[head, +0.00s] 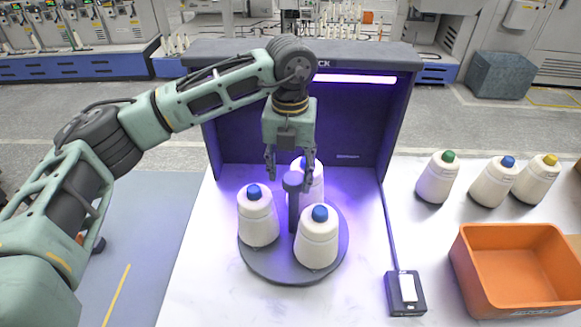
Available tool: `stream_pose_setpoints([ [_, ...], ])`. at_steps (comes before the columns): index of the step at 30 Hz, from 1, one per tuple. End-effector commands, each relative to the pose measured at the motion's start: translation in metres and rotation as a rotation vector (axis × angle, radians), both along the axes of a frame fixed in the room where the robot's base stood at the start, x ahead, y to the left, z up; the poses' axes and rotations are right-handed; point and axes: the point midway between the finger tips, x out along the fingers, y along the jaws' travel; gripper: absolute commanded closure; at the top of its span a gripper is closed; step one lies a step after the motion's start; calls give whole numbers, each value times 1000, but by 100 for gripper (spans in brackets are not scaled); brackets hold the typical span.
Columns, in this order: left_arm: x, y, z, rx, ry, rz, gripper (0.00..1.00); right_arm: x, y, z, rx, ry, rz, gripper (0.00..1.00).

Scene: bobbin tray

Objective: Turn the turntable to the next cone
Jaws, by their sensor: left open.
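The dark round turntable (285,272) stands on the white table in front of a dark booth. It carries three white cones with blue tops: one at left (258,222), one at front right (317,242) and one at the back (317,190), partly hidden. A dark post with a round knob (292,183) rises from the turntable's middle. My left gripper (289,180) points down over the turntable, open, with its fingers on either side of the knob's upper part. I cannot tell whether they touch it. My right gripper is not in view.
The booth (400,110) with a lit purple lamp stands behind the turntable. To the right are cones with green (437,178), blue (492,183) and yellow tops (536,180), an orange bin (515,268) and a small cabled box (405,292).

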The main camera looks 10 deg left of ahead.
Motion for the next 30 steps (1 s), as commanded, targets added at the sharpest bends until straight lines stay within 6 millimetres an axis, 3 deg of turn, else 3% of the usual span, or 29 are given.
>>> stream_pose_setpoints([
  [11,0,0,-8,-1,-1,-1,53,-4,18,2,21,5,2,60],
  [27,0,1,-7,2,0,1,100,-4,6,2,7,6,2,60],
  [30,0,1,-7,2,0,1,100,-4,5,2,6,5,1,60],
])
